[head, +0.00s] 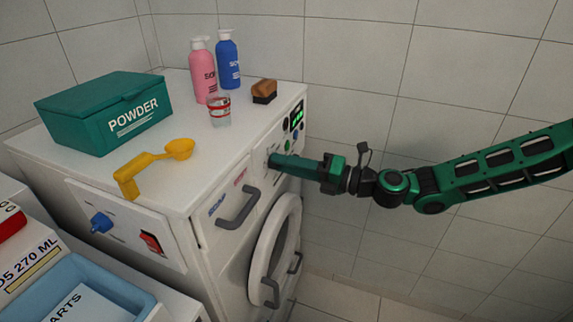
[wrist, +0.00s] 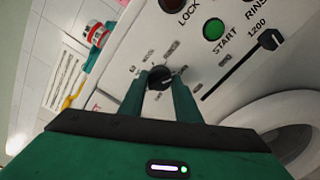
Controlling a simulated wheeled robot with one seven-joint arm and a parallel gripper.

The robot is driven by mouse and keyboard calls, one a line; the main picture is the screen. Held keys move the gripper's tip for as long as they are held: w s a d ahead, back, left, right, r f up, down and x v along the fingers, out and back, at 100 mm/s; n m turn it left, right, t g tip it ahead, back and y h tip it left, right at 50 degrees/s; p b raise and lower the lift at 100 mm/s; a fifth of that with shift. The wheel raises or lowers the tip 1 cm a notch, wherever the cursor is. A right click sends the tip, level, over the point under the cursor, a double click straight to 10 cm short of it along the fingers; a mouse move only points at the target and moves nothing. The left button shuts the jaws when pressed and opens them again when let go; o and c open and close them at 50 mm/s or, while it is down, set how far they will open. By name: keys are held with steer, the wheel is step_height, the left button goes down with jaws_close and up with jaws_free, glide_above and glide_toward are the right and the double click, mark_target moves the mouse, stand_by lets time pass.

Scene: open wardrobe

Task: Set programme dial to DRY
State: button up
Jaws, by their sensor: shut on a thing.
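The programme dial (wrist: 159,76) is a small black knob on the white front panel (wrist: 190,25) of the washing machine (head: 215,260). Small printed labels ring it in the wrist view, too small and blurred to read, so I cannot tell which one it points at. My gripper (wrist: 161,88) has its two green fingers on either side of the dial, shut on it. In the head view my gripper (head: 272,160) reaches the panel from the right, and the dial is hidden behind its tip.
A green START button (wrist: 213,29), a LOCK button and a black slider (wrist: 270,40) sit close by on the panel. A grey drawer handle (head: 238,210) and the round door (head: 272,250) are near. A cup (head: 219,112), brush (head: 264,91) and bottles stand on top.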

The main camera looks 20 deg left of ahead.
steer(key=shift+w+d+f+m, duration=0.2)
steer(key=shift+w+m, duration=0.2)
steer(key=shift+m, duration=0.6)
steer(key=o, duration=1.1)
steer(key=shift+c, duration=0.2)
steer(key=shift+s+a, duration=0.1)
steer(key=shift+s, duration=0.05)
steer(key=shift+r, duration=0.1)
steer(key=d, duration=1)
steer(key=shift+s+d, duration=0.4)
